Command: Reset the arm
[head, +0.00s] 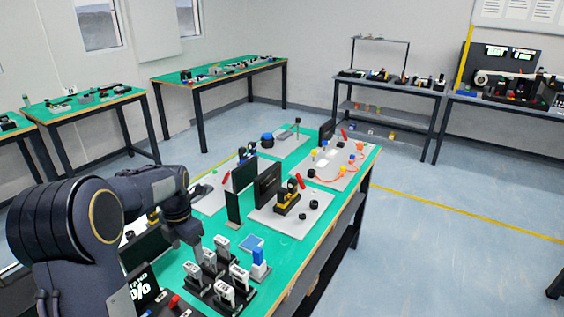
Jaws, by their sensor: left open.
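My left arm comes in from the left, and its gripper (198,252) points down over the near end of the green-topped table (292,247). It is open. Its tips are close to a group of small grey-and-white devices (222,271) in dark holders; I cannot tell whether they touch. The arm hides part of the table's left side. My right gripper is not in view.
A blue-and-white block (259,262) stands right of the devices. Dark upright panels (266,186) and a yellow-black mechanism (287,200) on a grey plate stand farther back. Other benches (220,76) line the walls. The floor at right (430,240) is clear.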

